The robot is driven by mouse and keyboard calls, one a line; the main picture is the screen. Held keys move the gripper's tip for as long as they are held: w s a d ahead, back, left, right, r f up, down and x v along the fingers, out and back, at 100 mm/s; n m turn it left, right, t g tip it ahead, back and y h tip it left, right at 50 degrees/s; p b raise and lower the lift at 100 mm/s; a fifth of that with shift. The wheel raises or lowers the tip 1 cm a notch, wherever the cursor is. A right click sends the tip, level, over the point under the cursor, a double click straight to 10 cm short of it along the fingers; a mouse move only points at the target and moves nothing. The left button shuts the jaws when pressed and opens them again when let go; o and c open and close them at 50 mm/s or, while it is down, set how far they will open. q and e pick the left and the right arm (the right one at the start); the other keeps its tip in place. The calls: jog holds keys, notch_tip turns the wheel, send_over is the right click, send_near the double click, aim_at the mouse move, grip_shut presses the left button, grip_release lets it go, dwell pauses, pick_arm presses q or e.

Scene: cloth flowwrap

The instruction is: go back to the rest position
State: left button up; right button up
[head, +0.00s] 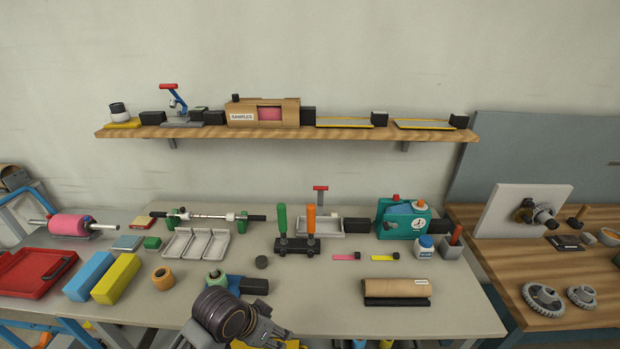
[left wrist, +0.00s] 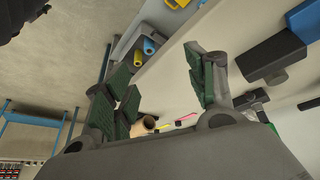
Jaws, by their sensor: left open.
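My left gripper (left wrist: 163,68) is open in the left wrist view, its dark green finger pads well apart with nothing held between them. My right gripper is in neither view.
A brown roll (head: 395,288) lies on a black base to the right of my arm. Blue (head: 90,275) and yellow (head: 117,278) blocks, an orange ring (head: 163,277) and a red tray (head: 35,272) lie left. A wooden shelf (head: 285,133) runs above.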

pick_arm(q)
jog(key=shift+s+a+f+n+y, duration=1.7)
jog(key=shift+s+a+n, duration=1.7)
jog(key=shift+a, duration=3.05)
jog(key=s+f+m+g, duration=0.1)
jog(key=s+f, duration=0.1)
jog(key=f, duration=1.5)
jog(key=s+f+m, duration=0.1)
jog(key=s+f, duration=0.1)
jog(key=f, duration=1.5)
jog(key=s+a+f, duration=0.2)
jog(key=s+f, duration=0.7)
jog(key=s, duration=0.1)
jog(key=s+a+f+g, duration=0.1)
jog(key=s+a+f, duration=0.2)
jog(key=s+f, duration=0.7)
jog(key=shift+s+a, duration=0.25)
jog(key=shift+s, duration=0.55)
